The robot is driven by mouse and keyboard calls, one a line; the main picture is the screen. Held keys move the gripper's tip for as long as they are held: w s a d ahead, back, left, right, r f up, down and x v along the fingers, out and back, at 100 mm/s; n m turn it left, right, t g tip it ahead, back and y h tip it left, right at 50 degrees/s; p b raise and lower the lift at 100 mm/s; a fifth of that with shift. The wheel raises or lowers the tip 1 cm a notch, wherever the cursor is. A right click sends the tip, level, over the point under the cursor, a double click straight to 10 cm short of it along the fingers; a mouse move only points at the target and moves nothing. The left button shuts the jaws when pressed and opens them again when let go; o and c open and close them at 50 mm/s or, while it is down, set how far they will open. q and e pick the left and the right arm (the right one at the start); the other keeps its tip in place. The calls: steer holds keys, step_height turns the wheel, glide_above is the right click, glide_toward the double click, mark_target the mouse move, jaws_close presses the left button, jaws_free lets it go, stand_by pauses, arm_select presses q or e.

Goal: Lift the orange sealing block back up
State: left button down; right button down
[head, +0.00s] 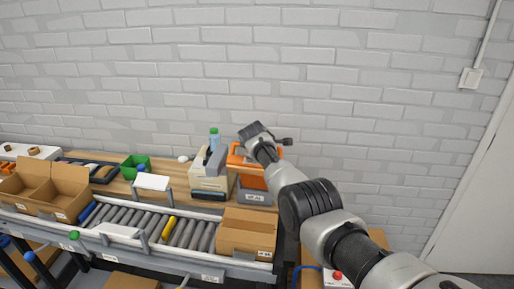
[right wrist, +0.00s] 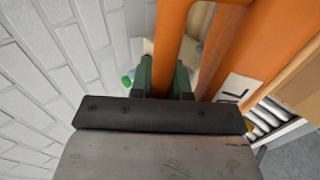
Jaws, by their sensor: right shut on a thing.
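The orange sealing block (head: 236,158) stands at the back of the bench in the head view, partly covered by my right arm. In the right wrist view its orange body (right wrist: 255,50) and a thinner orange bar (right wrist: 172,30) fill the upper part. My right gripper (right wrist: 166,78) is shut on the orange bar, with its dark green fingers on either side. In the head view the fingertips are hidden behind the wrist. My left gripper is not in view.
A cream box-like unit (head: 209,180) stands just left of the block. A closed carton (head: 247,231) sits on the roller conveyor (head: 190,234) in front. A green bin (head: 134,166) and open carton (head: 55,187) are further left. A brick wall rises behind.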

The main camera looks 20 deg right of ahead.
steer(key=shift+d+f, duration=0.1)
steer(key=shift+f, duration=0.05)
steer(key=c, duration=1.4)
jaws_free()
steer(key=shift+w+d+f, duration=0.1)
steer(key=shift+w+d, duration=0.05)
steer(key=shift+s+a+r+p, duration=0.25)
steer(key=shift+a+r+p, duration=0.05)
steer(key=shift+r+p, duration=0.15)
steer(key=shift+p+v, duration=0.7)
steer(key=shift+v, duration=0.25)
steer(key=shift+s+a+r, duration=0.1)
steer(key=shift+s+r, duration=0.1)
steer(key=shift+s, duration=0.15)
steer(key=b+v, duration=0.1)
steer(key=v, duration=0.6)
steer(key=shift+f+b, duration=0.1)
steer(key=shift+b, duration=0.25)
